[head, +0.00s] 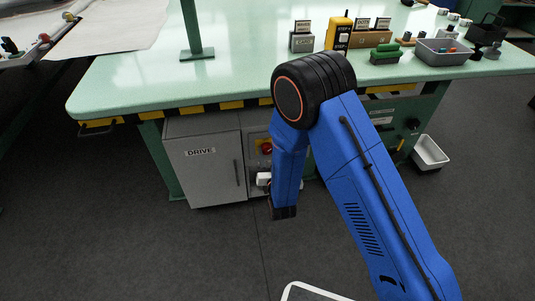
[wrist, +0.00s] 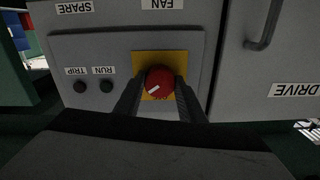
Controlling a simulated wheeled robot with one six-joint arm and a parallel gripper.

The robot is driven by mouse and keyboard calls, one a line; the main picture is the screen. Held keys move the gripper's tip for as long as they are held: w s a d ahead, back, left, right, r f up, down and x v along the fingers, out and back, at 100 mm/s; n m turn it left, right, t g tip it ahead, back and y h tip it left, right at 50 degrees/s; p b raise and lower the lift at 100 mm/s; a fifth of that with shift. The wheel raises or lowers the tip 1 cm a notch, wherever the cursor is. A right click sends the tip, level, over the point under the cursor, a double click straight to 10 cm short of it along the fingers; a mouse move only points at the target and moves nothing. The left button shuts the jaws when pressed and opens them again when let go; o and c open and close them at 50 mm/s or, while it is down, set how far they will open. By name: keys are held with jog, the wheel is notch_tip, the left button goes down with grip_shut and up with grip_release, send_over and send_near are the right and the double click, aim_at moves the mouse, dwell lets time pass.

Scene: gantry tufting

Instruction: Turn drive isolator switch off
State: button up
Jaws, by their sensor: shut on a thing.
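The drive isolator switch is a red round knob (wrist: 159,80) on a yellow plate (wrist: 176,59), set in a grey panel. In the wrist view, which shows the labels upside down, my gripper (wrist: 159,88) has one finger on each side of the knob and is shut on it. A white mark on the knob's face lies at a slant. In the head view the red knob (head: 266,147) shows just left of my blue arm. My gripper's fingers cannot be made out there.
The grey cabinet door labelled DRIVE (head: 203,170) is closed, with a vertical handle. A white bin (head: 430,153) stands on the floor at right.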

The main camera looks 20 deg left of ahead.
jog(key=n, duration=0.5)
jog(key=shift+n, duration=0.3)
jog(key=n, duration=0.5)
jog(key=shift+n, duration=0.3)
jog(key=o, duration=1)
jog(key=shift+o, duration=0.2)
jog(key=shift+d, duration=0.1)
